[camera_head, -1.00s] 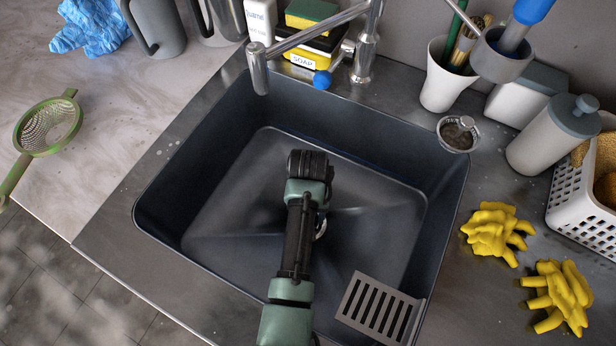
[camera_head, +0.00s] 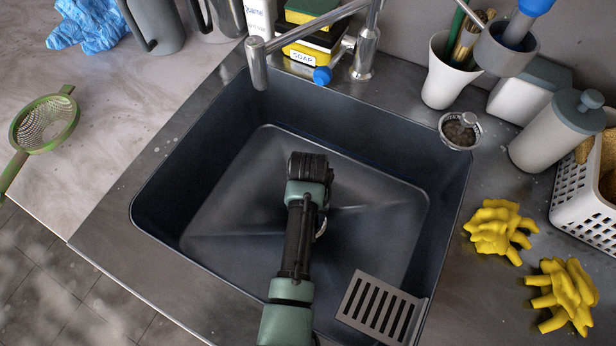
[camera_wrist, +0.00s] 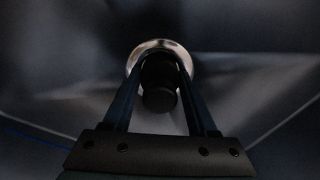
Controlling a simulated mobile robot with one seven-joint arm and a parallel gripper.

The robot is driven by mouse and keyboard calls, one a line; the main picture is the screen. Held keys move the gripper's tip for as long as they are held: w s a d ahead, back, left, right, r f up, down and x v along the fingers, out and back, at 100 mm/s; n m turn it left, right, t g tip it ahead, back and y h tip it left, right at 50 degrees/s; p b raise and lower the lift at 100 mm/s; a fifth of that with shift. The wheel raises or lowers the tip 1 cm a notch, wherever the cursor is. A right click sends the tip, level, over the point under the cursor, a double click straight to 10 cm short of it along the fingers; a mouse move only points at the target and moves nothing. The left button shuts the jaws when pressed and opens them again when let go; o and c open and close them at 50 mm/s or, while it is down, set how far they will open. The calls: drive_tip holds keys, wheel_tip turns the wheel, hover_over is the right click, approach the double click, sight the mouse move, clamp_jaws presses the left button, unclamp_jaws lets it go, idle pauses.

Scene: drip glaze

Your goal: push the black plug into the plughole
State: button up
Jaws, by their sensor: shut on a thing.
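The black plug (camera_wrist: 160,97) is between the two fingers of my gripper (camera_wrist: 161,64) in the wrist view, and the fingers are shut on it. The plughole (camera_wrist: 150,45) shows as a bright metal ring just behind and above the plug in that picture. The plug overlaps the ring, and I cannot tell whether it touches or enters the hole. In the head view, a sliver of the plughole's metal rim (camera_head: 321,228) shows at the right side of my arm. The arm hides the plug and fingertips there.
The dark sink (camera_head: 225,215) has high walls around my arm. A tap (camera_head: 300,40) overhangs its back left. A slotted rack (camera_head: 383,308) sits at the front right. A strainer basket (camera_head: 460,131) and yellow gloves (camera_head: 497,230) lie on the right rim.

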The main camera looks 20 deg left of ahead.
drive_tip(key=o, duration=1.3)
drive_tip(key=shift+c, duration=0.2)
wheel_tip(320, 180, up, 13)
drive_tip(key=shift+p, duration=1.25)
